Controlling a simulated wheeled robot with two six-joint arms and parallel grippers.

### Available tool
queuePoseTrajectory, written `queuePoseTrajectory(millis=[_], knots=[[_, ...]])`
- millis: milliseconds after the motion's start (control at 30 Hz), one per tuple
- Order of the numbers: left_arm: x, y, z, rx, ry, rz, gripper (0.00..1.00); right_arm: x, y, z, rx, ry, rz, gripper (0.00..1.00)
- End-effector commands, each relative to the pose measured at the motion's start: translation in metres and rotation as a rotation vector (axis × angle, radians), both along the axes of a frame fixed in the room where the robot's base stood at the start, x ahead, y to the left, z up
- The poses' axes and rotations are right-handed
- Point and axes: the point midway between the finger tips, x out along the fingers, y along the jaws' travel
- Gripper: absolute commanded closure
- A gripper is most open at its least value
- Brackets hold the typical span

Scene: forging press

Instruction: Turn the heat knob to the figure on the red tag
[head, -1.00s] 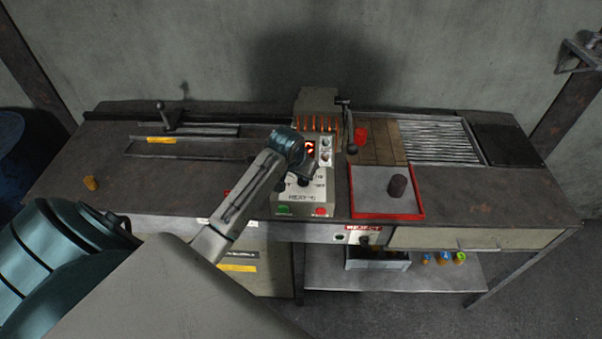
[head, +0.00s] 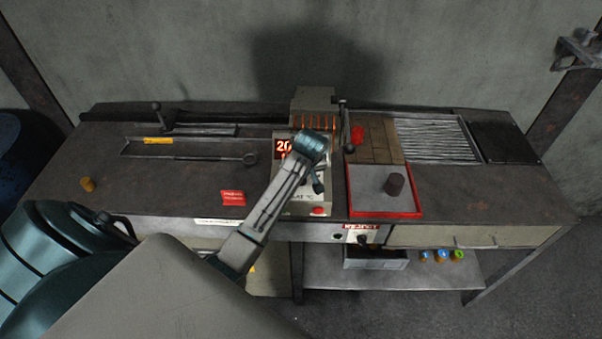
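A red tag (head: 233,198) with small pale lettering lies on the bench left of the control box; its figure is too small to read. The pale control box (head: 290,209) has a red-lit display (head: 282,147) whose visible left part reads 20; my arm hides the rest. The heat knob cannot be made out behind my arm and gripper. My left gripper (head: 318,187) points down over the right part of the box face. Its fingers are small and dark, so I cannot tell whether they are open or touch anything. My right gripper is not in view.
A red-rimmed tray (head: 384,215) holding a dark cylinder (head: 395,184) stands right of the box. A lever (head: 345,125) rises behind it, near glowing orange bars (head: 311,121). A long-handled tool (head: 195,157) lies at the left. The bench's left front is mostly clear.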

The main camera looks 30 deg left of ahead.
Motion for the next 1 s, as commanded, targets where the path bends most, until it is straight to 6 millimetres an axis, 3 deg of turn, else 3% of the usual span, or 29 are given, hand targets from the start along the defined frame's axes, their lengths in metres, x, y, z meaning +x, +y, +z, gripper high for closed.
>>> queuePoseTrajectory(millis=[600,633,733,1000], knots=[[0.0017,0.0,0.002,0.001,-0.005,0.044,1.0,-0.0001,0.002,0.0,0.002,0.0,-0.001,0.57],[0.0017,0.0,0.002,0.001,-0.005,0.044,0.88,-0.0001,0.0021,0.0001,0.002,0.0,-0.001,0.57],[0.0015,-0.0001,0.0017,0.001,-0.004,0.045,0.69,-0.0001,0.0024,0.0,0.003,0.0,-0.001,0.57],[0.0008,-0.0004,0.0007,0.0,-0.001,0.044,0.68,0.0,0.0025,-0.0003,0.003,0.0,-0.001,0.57]])
